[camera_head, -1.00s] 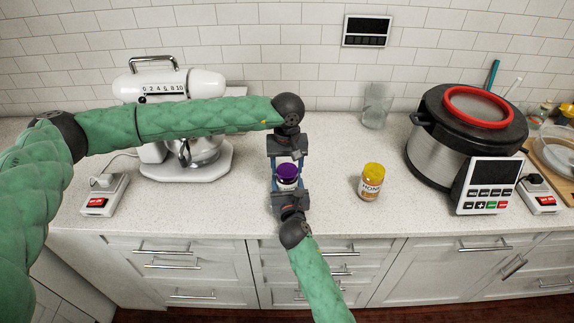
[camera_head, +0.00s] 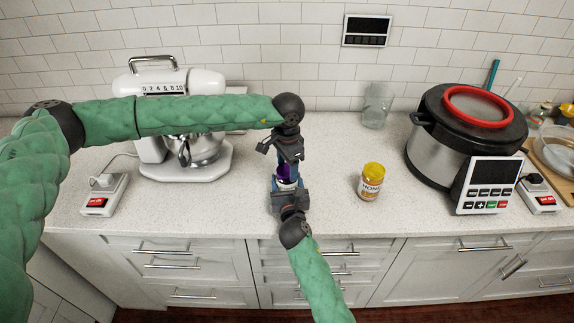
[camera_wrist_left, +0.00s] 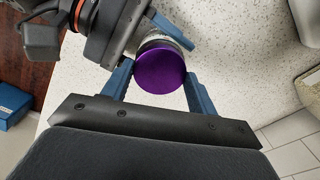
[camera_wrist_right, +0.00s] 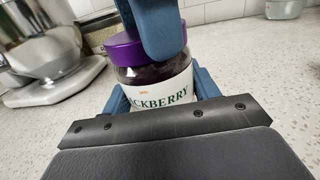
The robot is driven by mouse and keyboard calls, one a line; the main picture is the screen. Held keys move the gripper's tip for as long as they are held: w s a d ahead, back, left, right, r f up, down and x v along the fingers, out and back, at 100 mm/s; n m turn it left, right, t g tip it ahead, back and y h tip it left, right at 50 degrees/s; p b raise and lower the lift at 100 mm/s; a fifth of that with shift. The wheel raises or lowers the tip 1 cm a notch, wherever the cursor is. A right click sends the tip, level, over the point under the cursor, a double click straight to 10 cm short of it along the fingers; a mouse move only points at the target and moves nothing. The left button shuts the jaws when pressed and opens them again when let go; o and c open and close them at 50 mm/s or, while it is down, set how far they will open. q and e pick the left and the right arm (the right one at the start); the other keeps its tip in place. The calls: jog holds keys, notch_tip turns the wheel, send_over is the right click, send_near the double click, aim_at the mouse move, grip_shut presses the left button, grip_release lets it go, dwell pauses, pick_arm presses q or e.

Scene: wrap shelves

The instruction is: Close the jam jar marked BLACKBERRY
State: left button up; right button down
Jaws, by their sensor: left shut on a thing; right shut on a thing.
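The jam jar (camera_wrist_right: 158,98) has a white label reading "CKBERRY", its first letters hidden. It stands upright on the counter. Its purple lid (camera_wrist_right: 124,52) sits on the jar's mouth; I cannot tell how tight it is. The lid fills the middle of the left wrist view (camera_wrist_left: 161,70). My left gripper (camera_wrist_left: 160,80) comes from above, shut on the lid with a blue finger on each side. My right gripper (camera_wrist_right: 160,92) is shut around the jar's body from the front. In the head view, the left gripper partly hides the lid (camera_head: 283,171).
A yellow-lidded honey jar (camera_head: 371,182) stands to the right, with an empty glass (camera_head: 377,105) behind it. A white stand mixer (camera_head: 170,85) is at the left and a large cooker (camera_head: 440,140) at the right.

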pick_arm(q)
jog(key=shift+w, duration=0.1)
jog(key=o, duration=0.9)
jog(key=shift+r, duration=0.1)
jog(key=shift+r, duration=2.15)
